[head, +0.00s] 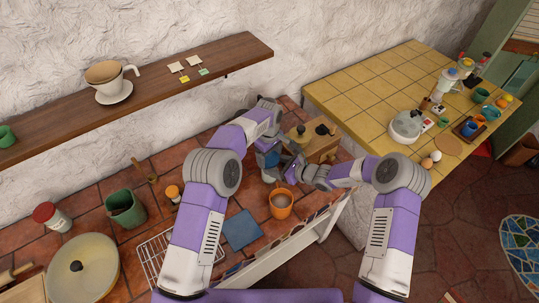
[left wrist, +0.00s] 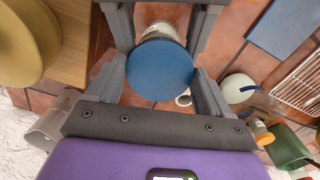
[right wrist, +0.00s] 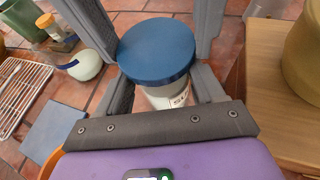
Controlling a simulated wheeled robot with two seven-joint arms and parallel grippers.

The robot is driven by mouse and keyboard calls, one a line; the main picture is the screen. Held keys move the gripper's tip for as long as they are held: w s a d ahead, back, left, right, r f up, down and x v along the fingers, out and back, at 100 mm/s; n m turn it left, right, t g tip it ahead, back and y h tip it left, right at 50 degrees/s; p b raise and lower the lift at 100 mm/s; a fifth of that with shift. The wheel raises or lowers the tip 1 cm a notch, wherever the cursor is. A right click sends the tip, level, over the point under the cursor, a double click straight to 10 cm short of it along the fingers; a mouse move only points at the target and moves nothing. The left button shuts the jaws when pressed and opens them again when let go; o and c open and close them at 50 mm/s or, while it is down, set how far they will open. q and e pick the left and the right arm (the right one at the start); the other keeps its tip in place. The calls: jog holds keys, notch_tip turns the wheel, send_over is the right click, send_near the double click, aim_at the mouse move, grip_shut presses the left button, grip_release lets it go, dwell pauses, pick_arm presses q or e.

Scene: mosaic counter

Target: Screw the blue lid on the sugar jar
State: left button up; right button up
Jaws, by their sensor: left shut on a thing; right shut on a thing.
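The blue lid (right wrist: 157,48) is over the mouth of the sugar jar (right wrist: 172,96) in the right wrist view, with no clear gap between them. The jar is pale, with a white label partly hidden. In the left wrist view the round lid (left wrist: 160,66) covers most of the jar (left wrist: 162,30). My left gripper (left wrist: 160,75) is shut on the lid, its fingers at either side of the rim. My right gripper (right wrist: 165,85) is shut on the jar body below the lid. In the head view the arms and grippers hide most of both.
An orange mug (head: 281,204), a blue square mat (head: 241,230) and a wire rack (head: 155,256) are in front. A green pot (head: 124,208) stands left. A wooden shelf (head: 140,83) hangs above the counter.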

pick_arm(q)
jog(key=o, duration=1.1)
jog(key=shift+a+f, duration=0.3)
jog(key=shift+f, duration=0.3)
jog(key=shift+d+r, duration=0.15)
jog(key=shift+d+r, duration=0.1)
jog(key=shift+r, duration=2.05)
jog(key=c, duration=1.3)
jog(key=shift+c, duration=0.2)
